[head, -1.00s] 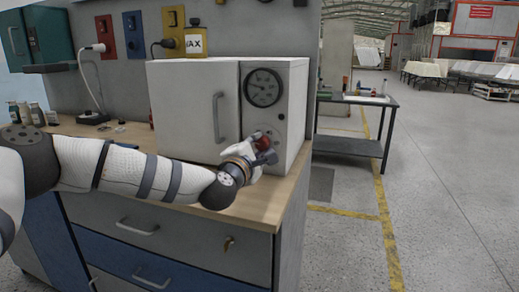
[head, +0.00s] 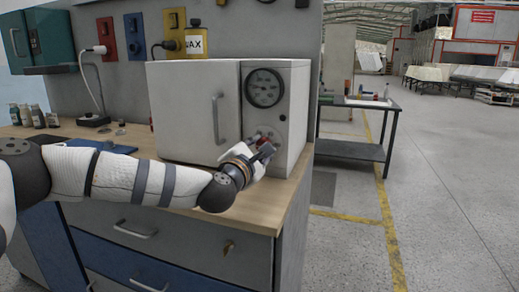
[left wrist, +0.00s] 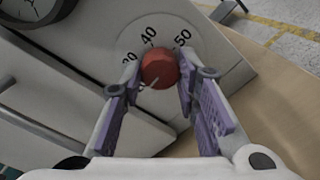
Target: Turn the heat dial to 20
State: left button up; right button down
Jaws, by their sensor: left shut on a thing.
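The heat dial is a red knob on the front panel of a white oven-like box (head: 192,115); a bit of red shows in the head view. In the left wrist view the red knob (left wrist: 159,68) sits on a pale scale with 40 and 50 readable and another number partly hidden at left. A thin pale mark on the knob points toward the lower left; the number it matches cannot be told. My left gripper (head: 268,146) is at the knob, its purple-padded fingers (left wrist: 157,80) shut on it from both sides. My right gripper is not in view.
A round gauge (head: 264,88) sits above the dial, beside the box's door handle (head: 217,118). The box stands on a wooden workbench top (head: 262,203) over drawers. A blue flat item (head: 118,149) lies behind my left arm. Open floor lies to the right.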

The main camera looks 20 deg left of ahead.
pick_arm(q)
jog(key=shift+r, duration=0.1)
jog(key=o, duration=1.2)
jog(key=shift+d, duration=0.1)
jog(key=shift+c, duration=0.2)
jog(key=s, duration=1.2)
jog(key=shift+a, duration=0.25)
